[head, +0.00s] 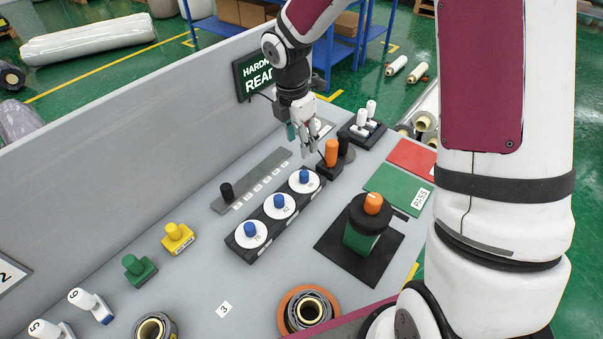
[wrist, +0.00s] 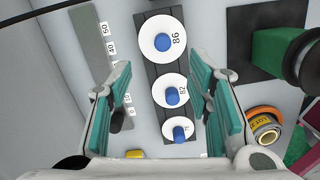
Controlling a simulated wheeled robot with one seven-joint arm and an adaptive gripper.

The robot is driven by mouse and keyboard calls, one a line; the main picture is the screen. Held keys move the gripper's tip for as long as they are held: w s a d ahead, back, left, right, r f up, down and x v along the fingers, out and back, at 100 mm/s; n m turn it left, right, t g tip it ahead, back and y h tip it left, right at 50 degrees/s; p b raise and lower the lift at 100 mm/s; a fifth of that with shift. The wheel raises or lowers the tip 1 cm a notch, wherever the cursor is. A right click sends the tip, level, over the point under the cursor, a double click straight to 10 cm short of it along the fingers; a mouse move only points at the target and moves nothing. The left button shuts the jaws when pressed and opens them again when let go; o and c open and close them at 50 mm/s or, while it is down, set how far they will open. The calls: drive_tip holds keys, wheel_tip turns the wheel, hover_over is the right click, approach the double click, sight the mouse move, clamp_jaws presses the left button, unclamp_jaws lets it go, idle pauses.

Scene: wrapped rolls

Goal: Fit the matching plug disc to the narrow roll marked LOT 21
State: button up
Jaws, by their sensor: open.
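Three white plug discs with blue knobs sit in a row on a black rack (head: 268,226). In the wrist view they are the disc marked 86 (wrist: 147,32), the disc marked 82 (wrist: 160,91) and a disc (wrist: 171,134) whose number starts with 7. A narrow roll with a yellow label reading LOT 2 and a part I cannot read (wrist: 264,121) sits at the right, with orange around it. It appears to be the roll on the orange ring (head: 291,318) in the head view. My gripper (head: 309,143) is open and empty, above the rack's far end.
A grey gauge strip (head: 262,176) with a black knob lies beside the rack. An orange-handled tool (head: 331,152) stands near my gripper. A green block with an orange knob (head: 361,238) stands on a black mat. Another roll (head: 168,324) is at the front. Green PASS and red pads lie right.

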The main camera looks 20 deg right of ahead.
hover_over(304, 172)
drive_tip(key=f, duration=0.7)
drive_tip(key=shift+a+f, duration=0.2)
drive_tip(key=shift+a, duration=0.05)
drive_tip(key=shift+d+f+p, duration=0.15)
drive_tip(key=shift+f+p, duration=0.15)
drive_tip(key=shift+f, duration=1.05)
drive_tip(key=shift+d+f+p, duration=0.1)
drive_tip(key=shift+f+p, duration=0.2)
drive_tip(key=shift+f, duration=1)
clamp_jaws()
